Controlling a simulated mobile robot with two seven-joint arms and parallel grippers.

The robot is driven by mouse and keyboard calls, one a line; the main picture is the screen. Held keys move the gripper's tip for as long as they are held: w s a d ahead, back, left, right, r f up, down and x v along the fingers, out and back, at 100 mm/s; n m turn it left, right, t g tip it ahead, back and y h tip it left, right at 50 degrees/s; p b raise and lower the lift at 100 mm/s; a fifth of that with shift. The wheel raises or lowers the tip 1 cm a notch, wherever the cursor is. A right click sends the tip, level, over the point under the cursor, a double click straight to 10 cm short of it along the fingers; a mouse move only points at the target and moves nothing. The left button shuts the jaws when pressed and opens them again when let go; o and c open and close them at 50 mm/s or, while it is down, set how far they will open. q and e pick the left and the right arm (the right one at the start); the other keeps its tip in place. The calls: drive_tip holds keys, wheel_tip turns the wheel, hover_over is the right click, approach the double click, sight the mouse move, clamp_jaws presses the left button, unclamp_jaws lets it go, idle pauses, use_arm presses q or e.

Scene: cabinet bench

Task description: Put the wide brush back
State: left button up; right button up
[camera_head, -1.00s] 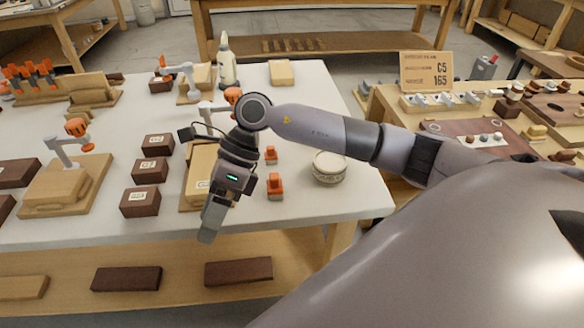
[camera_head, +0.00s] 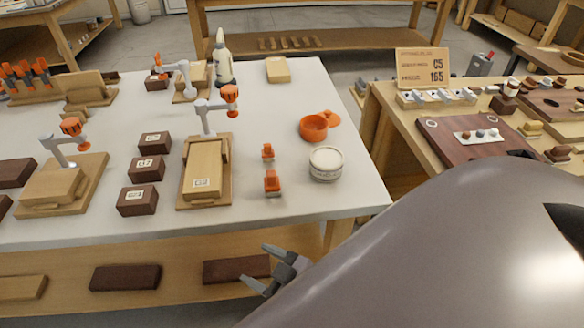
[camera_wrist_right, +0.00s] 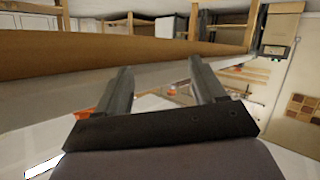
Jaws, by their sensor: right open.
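Two small orange items stand near the right end of the white bench (camera_head: 100,226): a larger one (camera_head: 272,183) nearer the front and a smaller one (camera_head: 268,152) behind it. They may be brushes, but I cannot tell which is the wide brush. My right gripper (camera_head: 260,267) is in front of the bench's front edge, below the top, apart from both items. Its fingers are open and empty, also in the right wrist view (camera_wrist_right: 161,76). My left gripper is not in view.
A round white tin (camera_head: 326,163) and an orange pot (camera_head: 314,127) stand right of the orange items. A wooden block stand (camera_head: 204,172) and dark labelled boxes (camera_head: 147,169) are to the left. Dark boards (camera_head: 236,269) lie on the lower shelf. Orange-handled tools (camera_head: 27,74) stand far left.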

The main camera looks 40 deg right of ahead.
drive_tip(key=s+d+f+m+g+h, duration=0.1)
drive_tip(key=s+d+f+m+g, duration=0.1)
drive_tip(key=s+f, duration=0.3)
drive_tip(key=shift+s+f+m+g, duration=0.4)
drive_tip(key=shift+s+m+g, duration=0.2)
drive_tip(key=shift+s, duration=0.35)
drive_tip(key=shift+r, duration=0.1)
wheel_tip(320, 180, up, 4)
drive_tip(key=p, duration=0.3)
drive_tip(key=shift+p, duration=0.4)
